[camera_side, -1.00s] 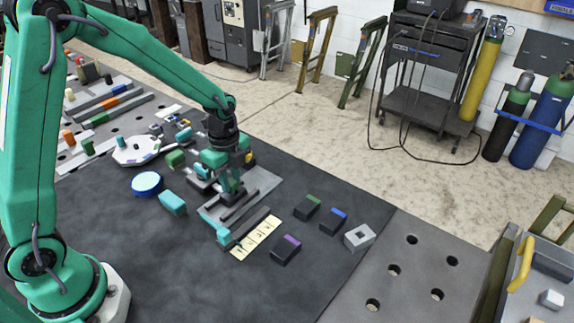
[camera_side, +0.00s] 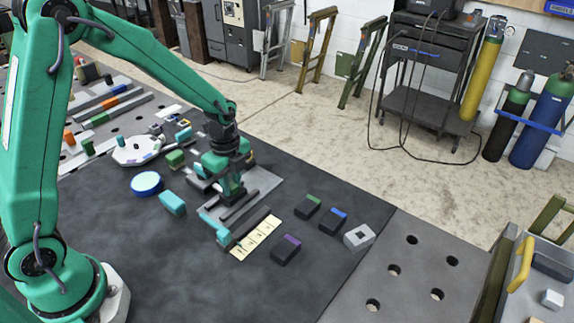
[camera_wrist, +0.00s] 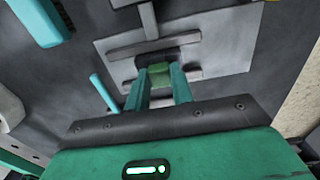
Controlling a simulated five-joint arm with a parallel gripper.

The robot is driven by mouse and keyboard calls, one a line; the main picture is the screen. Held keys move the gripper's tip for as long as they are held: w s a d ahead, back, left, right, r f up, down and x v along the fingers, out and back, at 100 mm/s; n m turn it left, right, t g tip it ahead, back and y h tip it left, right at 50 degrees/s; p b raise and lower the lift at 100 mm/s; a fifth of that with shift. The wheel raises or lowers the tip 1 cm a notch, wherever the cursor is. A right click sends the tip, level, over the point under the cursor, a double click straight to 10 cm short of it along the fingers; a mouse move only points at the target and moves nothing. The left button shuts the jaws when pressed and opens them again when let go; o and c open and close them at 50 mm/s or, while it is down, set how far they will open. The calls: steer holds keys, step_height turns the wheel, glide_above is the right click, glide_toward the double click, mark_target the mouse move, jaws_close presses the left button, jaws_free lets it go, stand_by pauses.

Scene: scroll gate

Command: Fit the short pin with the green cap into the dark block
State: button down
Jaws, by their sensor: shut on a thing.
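My gripper (camera_wrist: 159,80) is shut on the short pin, whose green cap (camera_wrist: 159,70) shows between the two teal fingers in the wrist view. The dark block (camera_wrist: 145,55) sits on a grey plate (camera_wrist: 110,47), just beyond the cap in that view. My gripper is low over the same plate (camera_side: 264,182) in the side view and hides most of the block there. The pin's shaft is hidden, and I cannot tell how deep its end is in the block.
A cyan bar (camera_side: 214,229) and a cream marked strip (camera_side: 257,238) lie in front of the plate. Dark blocks with green (camera_side: 307,206), blue (camera_side: 333,221) and purple (camera_side: 286,249) stripes stand to the right.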

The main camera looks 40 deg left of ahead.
steer(key=c, duration=1.1)
jaws_free()
steer(key=shift+o, duration=0.2)
steer(key=o, duration=0.4)
steer(key=shift+r, duration=0.2)
steer(key=shift+r, duration=3.3)
steer(key=shift+r, duration=0.1)
